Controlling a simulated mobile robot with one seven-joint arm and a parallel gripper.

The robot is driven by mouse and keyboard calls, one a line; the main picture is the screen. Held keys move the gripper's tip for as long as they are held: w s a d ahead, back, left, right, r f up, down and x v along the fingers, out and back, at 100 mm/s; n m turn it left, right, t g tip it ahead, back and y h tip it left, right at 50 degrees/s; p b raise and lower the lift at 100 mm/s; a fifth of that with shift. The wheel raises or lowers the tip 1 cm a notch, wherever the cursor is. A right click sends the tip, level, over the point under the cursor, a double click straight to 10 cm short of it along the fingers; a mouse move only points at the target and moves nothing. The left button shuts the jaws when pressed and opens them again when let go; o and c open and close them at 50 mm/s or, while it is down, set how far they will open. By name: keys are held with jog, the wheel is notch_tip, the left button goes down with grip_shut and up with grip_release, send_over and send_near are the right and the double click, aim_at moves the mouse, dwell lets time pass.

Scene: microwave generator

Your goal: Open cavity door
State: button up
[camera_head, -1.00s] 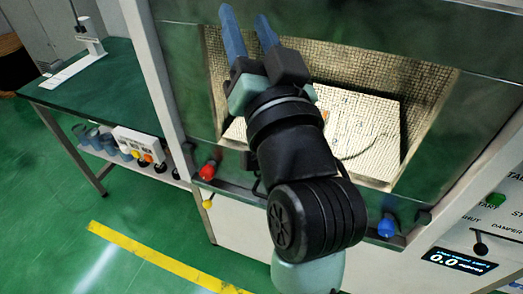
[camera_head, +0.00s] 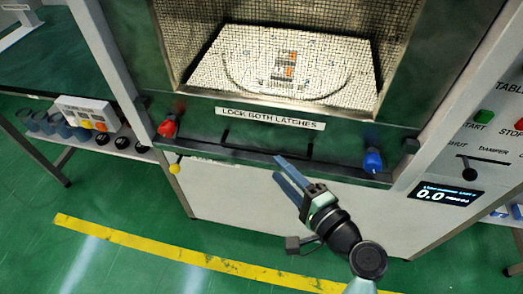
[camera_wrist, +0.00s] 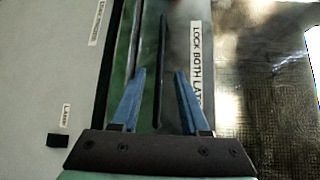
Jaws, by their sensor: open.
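The cavity door (camera_head: 200,108) is shut in the front of the cabinet, with a mesh window and a "LOCK BOTH LATCHES" label (camera_head: 270,118). A dark horizontal handle bar (camera_head: 265,153) runs below the label. A red latch knob (camera_head: 167,126) is at the door's lower left, and a blue one (camera_head: 372,161) at its lower right. My gripper (camera_head: 282,168) is open and empty, just in front of the handle. In the wrist view, a dark bar (camera_wrist: 162,45) runs between the spread blue fingers of my gripper (camera_wrist: 160,73). Contact cannot be told.
A control panel with a 0.0 display (camera_head: 446,195), a green start button (camera_head: 484,117) and a damper lever (camera_head: 468,160) is at the right. A side table (camera_head: 40,110) with a shelf stands at the left. A yellow floor line (camera_head: 180,255) crosses the open green floor.

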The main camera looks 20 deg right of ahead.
aim_at(262, 150)
jog(key=x, duration=0.8)
jog(key=shift+c, duration=0.2)
grip_shut()
dwell(1.1)
